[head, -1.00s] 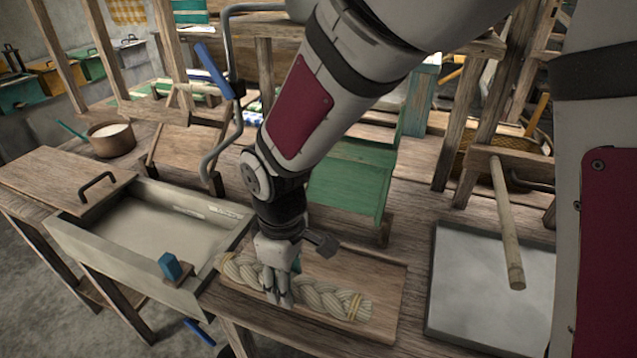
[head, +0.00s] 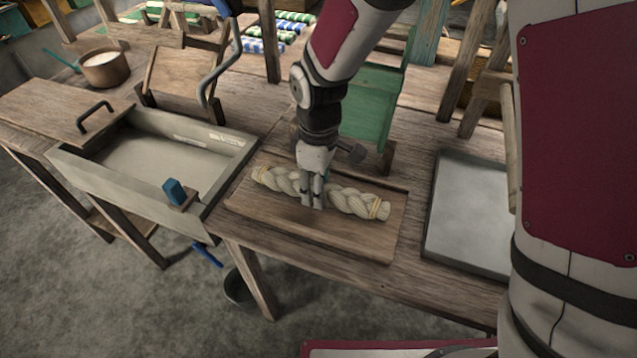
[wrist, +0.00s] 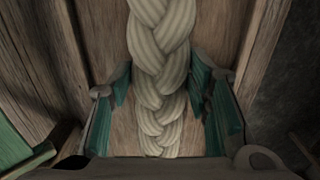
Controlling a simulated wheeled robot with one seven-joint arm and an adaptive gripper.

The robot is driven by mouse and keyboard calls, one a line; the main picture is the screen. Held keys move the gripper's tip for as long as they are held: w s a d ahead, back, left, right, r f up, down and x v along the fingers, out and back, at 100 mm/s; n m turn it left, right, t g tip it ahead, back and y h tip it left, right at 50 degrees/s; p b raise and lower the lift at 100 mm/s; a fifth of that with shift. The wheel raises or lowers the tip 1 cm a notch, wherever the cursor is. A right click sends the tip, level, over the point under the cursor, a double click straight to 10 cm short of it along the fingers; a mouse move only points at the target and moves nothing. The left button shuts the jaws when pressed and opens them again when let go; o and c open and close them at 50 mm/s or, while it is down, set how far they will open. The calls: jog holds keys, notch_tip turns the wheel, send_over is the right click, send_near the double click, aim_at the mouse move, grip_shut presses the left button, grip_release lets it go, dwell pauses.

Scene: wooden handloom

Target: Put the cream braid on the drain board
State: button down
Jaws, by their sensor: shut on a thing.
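The cream braid (head: 354,201), a thick plaited rope with tied ends, lies lengthwise over a shallow wooden board (head: 310,228) beside the basin, which looks like the drain board. My gripper (head: 313,200) points down at the braid's middle and is shut on it. In the wrist view the braid (wrist: 160,50) runs between the green finger pads (wrist: 165,95), with wood beneath it. I cannot tell whether the braid rests on the board or hangs just above it. The fingers hide its middle in the head view.
A grey slab (head: 465,225) lies to the right. A green panel (head: 370,110) stands behind. A pot (head: 103,70) sits at the back left.

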jog(key=c, duration=0.8)
grip_release()
jog(key=shift+f, duration=0.15)
jog(key=shift+c, duration=0.2)
notch_tip(320, 180, up, 12)
jog(key=p, duration=0.1)
jog(key=shift+r, duration=0.2)
